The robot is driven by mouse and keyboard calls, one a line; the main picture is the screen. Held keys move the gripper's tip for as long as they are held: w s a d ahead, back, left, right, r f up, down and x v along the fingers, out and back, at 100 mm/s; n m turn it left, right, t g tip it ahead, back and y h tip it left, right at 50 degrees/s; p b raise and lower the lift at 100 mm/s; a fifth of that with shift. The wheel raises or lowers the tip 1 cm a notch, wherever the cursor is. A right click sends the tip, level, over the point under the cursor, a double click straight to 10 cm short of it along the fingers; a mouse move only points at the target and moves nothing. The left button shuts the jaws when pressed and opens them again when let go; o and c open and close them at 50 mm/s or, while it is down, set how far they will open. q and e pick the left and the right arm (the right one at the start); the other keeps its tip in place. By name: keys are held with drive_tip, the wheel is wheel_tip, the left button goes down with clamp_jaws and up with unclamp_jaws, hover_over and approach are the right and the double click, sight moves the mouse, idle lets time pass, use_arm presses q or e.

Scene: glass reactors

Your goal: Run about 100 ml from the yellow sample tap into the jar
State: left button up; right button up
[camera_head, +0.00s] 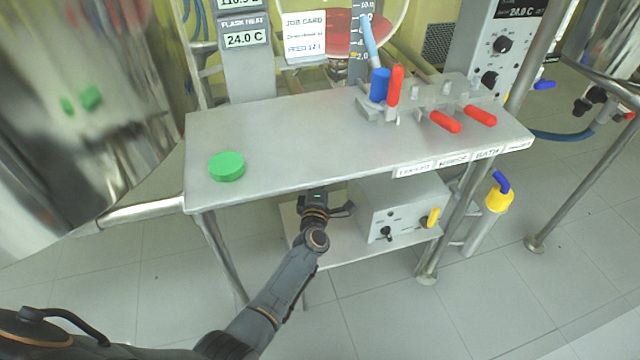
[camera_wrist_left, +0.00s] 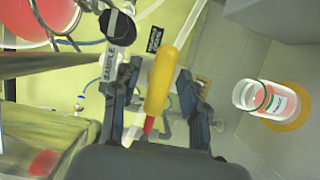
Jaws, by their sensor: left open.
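The yellow tap handle (camera_wrist_left: 158,80) shows in the left wrist view, with a red piece at its lower end. A SAMPLE label (camera_wrist_left: 117,72) is beside it. My left gripper (camera_wrist_left: 160,92) is open, with one finger on each side of the handle; I cannot tell whether they touch it. In the head view this gripper (camera_head: 326,207) is under the bench top, which hides the tap. My right gripper is not in view.
A green lid (camera_head: 227,167) lies on the steel bench (camera_head: 290,150). Red-handled valves (camera_head: 445,122) sit at the bench's right. A control box (camera_head: 400,207) with a yellow knob stands on the lower shelf, close right of my left gripper. Bench legs stand nearby.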

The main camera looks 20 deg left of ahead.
use_arm(q)
drive_tip(key=s+d, duration=0.2)
drive_tip(key=s, duration=0.9)
drive_tip(key=shift+s+d, duration=0.2)
drive_tip(key=shift+s, duration=0.1)
